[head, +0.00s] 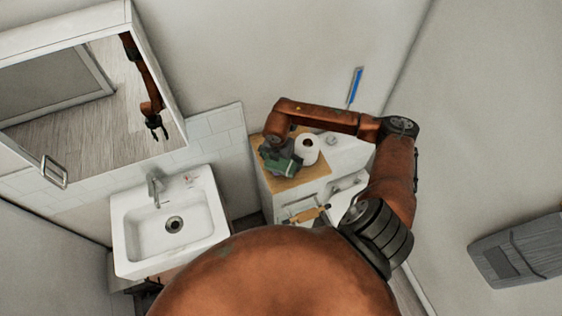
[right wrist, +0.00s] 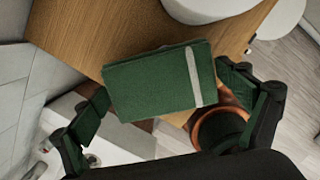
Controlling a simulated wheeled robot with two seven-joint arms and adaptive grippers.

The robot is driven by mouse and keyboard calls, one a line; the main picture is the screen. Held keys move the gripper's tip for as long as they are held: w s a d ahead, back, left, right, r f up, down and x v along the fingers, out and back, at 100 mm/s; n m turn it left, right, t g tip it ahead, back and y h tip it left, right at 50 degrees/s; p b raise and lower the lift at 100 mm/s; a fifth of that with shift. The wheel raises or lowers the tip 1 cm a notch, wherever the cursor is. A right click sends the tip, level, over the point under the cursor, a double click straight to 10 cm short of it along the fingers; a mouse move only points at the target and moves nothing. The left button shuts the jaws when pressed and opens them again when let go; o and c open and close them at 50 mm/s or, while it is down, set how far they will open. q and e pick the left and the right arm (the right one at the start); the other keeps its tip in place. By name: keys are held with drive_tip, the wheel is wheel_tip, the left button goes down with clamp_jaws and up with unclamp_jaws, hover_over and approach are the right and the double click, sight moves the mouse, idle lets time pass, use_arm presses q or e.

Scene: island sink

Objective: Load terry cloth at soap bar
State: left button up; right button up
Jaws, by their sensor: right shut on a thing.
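A folded dark green cloth with a pale stripe, the terry cloth (right wrist: 150,85), lies between the fingers of my right gripper (right wrist: 165,100) in the right wrist view. In the head view, my right gripper (head: 282,160) is over the wooden top (head: 300,185), with the green cloth (head: 278,168) at its fingers. The gripper is shut on the cloth. A small reddish item (head: 188,179) sits on the sink's back rim; I cannot tell whether it is the soap bar. My left gripper is not directly in view.
A white roll (head: 307,150) stands on the wooden top beside my right gripper. The white sink (head: 135,235) with its faucet (head: 154,188) is to the left, its basin clear. A mirror cabinet (head: 100,95) juts out above and reflects a robot arm.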

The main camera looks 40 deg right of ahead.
sight(282, 160)
drive_tip(key=shift+f+b, duration=0.4)
drive_tip(key=shift+f, duration=0.1)
idle(0.7)
drive_tip(key=shift+f, duration=0.1)
idle(1.4)
drive_tip(key=shift+r+p, duration=1.5)
drive_tip(key=shift+r, duration=2.1)
